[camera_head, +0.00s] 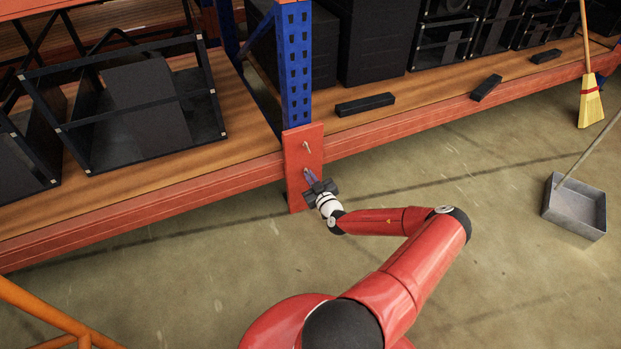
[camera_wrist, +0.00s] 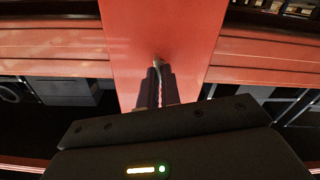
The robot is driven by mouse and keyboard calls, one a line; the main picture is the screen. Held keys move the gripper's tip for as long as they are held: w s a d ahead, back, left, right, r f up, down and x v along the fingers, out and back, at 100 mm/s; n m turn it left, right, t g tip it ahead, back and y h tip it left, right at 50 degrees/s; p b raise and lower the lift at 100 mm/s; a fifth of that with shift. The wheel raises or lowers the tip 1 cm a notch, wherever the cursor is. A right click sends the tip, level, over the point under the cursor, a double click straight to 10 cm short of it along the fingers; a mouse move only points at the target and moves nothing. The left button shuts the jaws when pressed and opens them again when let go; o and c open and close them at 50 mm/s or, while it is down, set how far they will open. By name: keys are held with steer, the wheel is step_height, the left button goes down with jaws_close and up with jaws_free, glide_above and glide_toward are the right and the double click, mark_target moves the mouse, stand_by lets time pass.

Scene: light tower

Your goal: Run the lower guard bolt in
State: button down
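The red guard plate (camera_head: 296,188) stands upright at the foot of the blue rack post. The upper guard bolt (camera_head: 307,146) sticks out of its upper part. The lower guard bolt (camera_head: 306,171) shows below it, just ahead of my fingertips. My gripper (camera_head: 311,179) reaches the plate from the front right. In the wrist view the two dark fingers (camera_wrist: 158,84) are close together with the bolt's thin pale shaft (camera_wrist: 157,64) between them, pointing at the red plate (camera_wrist: 192,30). The fingers appear closed on the shaft and hide most of it.
The blue post (camera_head: 294,70) rises above the plate. Orange shelf beams (camera_head: 220,184) run to both sides, with black frames and boxes on the wooden deck. A dustpan (camera_head: 576,208) and a yellow broom (camera_head: 590,103) are at the right. The floor around my arm is clear.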

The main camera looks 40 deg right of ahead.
steer(key=shift+s+f, duration=0.1)
steer(key=shift+f, duration=0.05)
steer(key=c, duration=1.6)
jaws_free()
steer(key=v, duration=0.7)
steer(key=shift+s+p, duration=0.3)
steer(key=shift+s, duration=0.05)
steer(key=shift+a, duration=0.1)
